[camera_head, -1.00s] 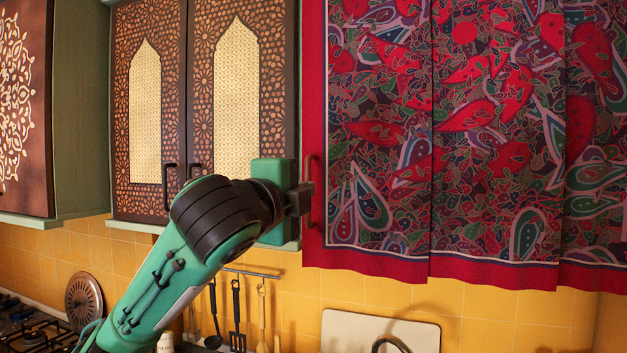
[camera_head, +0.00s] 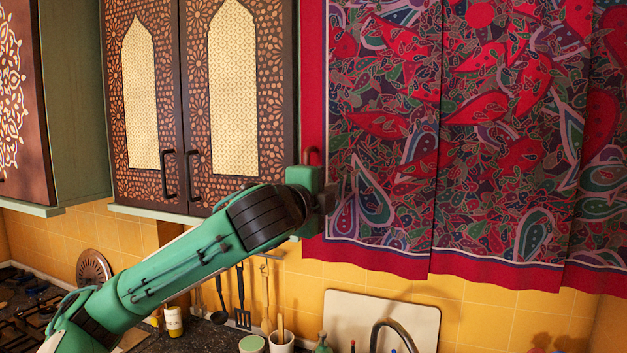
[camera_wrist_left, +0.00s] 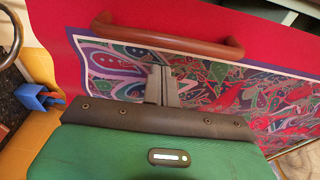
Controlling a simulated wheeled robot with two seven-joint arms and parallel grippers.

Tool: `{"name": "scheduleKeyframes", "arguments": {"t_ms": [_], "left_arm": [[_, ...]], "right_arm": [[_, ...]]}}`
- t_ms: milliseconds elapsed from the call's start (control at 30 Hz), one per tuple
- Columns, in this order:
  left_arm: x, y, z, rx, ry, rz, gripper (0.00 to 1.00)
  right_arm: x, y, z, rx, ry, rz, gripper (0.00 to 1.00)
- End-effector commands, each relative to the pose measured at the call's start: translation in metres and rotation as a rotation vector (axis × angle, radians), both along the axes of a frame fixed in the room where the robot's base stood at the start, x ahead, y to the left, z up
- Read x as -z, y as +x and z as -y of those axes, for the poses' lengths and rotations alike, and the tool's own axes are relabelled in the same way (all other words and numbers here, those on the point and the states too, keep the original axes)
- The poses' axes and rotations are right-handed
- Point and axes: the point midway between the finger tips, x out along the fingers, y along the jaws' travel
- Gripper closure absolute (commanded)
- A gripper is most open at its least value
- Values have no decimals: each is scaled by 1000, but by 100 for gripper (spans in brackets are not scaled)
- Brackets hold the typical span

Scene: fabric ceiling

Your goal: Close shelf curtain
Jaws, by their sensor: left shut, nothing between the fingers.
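The shelf curtain (camera_head: 500,130) hangs at the upper right in the head view, red-bordered with a paisley pattern. It is spread in broad folds across the shelf front. A red handle shows at its left edge (camera_head: 312,156), and it also shows in the left wrist view (camera_wrist_left: 165,38). My left gripper (camera_head: 335,196) is shut and empty in front of the curtain's lower left part, just below and right of the handle. In the left wrist view its fingers (camera_wrist_left: 161,84) lie over the patterned cloth, apart from the handle. My right gripper is out of view.
Dark patterned cabinet doors (camera_head: 190,100) with black handles are left of the curtain. Below are hanging utensils (camera_head: 242,300), a white board (camera_head: 380,318), a tap (camera_head: 392,330) and a stove (camera_head: 25,310). The yellow tiled wall under the curtain is mostly free.

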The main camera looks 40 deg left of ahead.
Motion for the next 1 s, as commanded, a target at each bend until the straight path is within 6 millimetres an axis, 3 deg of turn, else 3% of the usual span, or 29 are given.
{"name": "scheduleKeyframes", "arguments": {"t_ms": [233,433,800,1000], "left_arm": [[-1,-9,-18,-2,1,0,100],[0,-11,-23,0,-1,0,100],[0,-12,-24,0,-1,0,100],[1,-16,-40,-4,0,-1,100]], "right_arm": [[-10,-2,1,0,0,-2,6],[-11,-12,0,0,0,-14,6],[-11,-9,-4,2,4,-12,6],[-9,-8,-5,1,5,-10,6]]}}
